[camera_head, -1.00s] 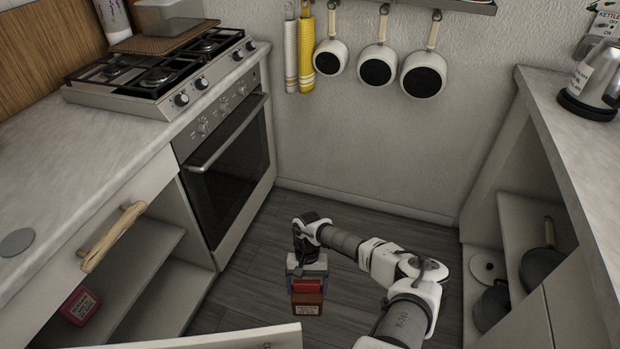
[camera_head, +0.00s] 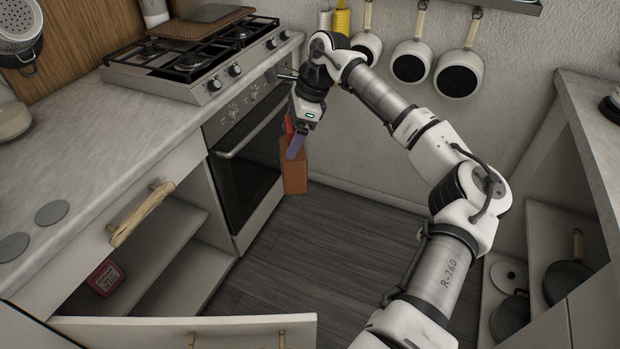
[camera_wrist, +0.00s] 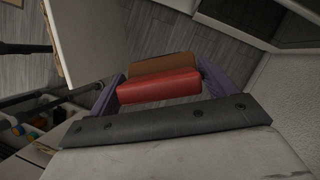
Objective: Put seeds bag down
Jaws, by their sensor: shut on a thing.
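The seeds bag (camera_head: 294,176) looks like a small orange-brown packet with a red top. My gripper (camera_head: 294,146) is shut on its upper part and holds it in the air in front of the oven, above the floor. In the wrist view the red top of the bag (camera_wrist: 158,87) sits between the two purple fingers of my gripper (camera_wrist: 160,88). The bag's label is not visible in either view now.
The grey counter (camera_head: 105,150) at left is mostly clear beside the stove (camera_head: 190,65). Below it, an open cabinet shelf (camera_head: 165,240) holds a small red box (camera_head: 105,278). An open door (camera_head: 190,332) juts out in front. The right counter (camera_head: 595,135) stands over shelves with pans.

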